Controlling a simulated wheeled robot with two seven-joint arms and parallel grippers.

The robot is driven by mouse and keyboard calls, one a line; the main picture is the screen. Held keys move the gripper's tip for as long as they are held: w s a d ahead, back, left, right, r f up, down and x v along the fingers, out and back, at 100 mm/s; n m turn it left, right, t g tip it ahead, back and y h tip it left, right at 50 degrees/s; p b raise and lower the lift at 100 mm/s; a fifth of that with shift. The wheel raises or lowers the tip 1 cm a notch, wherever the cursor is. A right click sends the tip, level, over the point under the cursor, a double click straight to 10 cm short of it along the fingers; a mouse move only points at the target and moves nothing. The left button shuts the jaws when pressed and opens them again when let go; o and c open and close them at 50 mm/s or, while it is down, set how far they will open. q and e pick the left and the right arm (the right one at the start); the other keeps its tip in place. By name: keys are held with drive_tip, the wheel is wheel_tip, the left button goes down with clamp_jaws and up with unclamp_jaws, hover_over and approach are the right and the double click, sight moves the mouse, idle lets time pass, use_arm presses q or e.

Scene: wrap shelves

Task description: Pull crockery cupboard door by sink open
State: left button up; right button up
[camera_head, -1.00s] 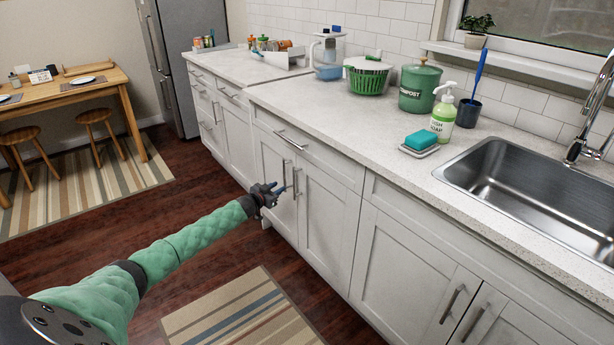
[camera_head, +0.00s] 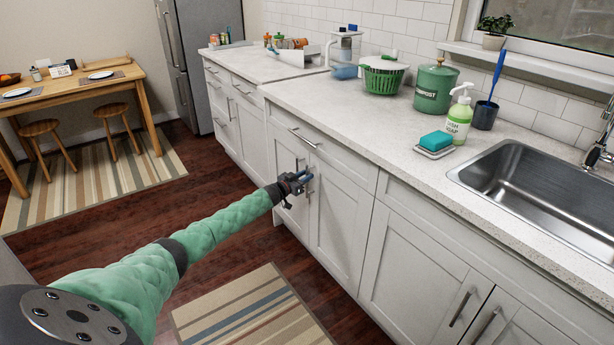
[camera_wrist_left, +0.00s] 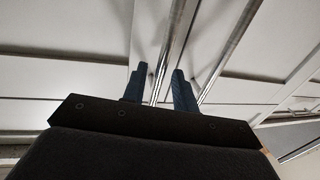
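The white crockery cupboard has a left door (camera_head: 284,152) and a right door (camera_head: 338,228) below a drawer; both look shut. The right door's upright metal handle (camera_head: 311,170) is partly hidden by my left gripper (camera_head: 302,181). In the left wrist view, the left gripper's two dark fingers (camera_wrist_left: 160,88) stand apart with one metal handle bar (camera_wrist_left: 170,50) running between them. There seems to be a gap beside the bar, so the fingers are not closed on it. A second bar (camera_wrist_left: 232,45) passes outside the right finger. My right gripper is not in view.
The sink (camera_head: 545,185) is set in the counter at the right, with other cupboard doors (camera_head: 425,270) below. Soap bottle (camera_head: 459,118), sponge (camera_head: 436,140) and compost bin (camera_head: 434,88) stand on the counter. A striped rug (camera_head: 245,310) lies on open floor before the cupboards.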

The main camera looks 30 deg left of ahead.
use_arm(q)
drive_tip(key=shift+w+d, duration=0.15)
drive_tip(key=shift+w, duration=0.65)
drive_tip(key=shift+c, duration=0.2)
clamp_jaws()
drive_tip(key=shift+s, duration=0.1)
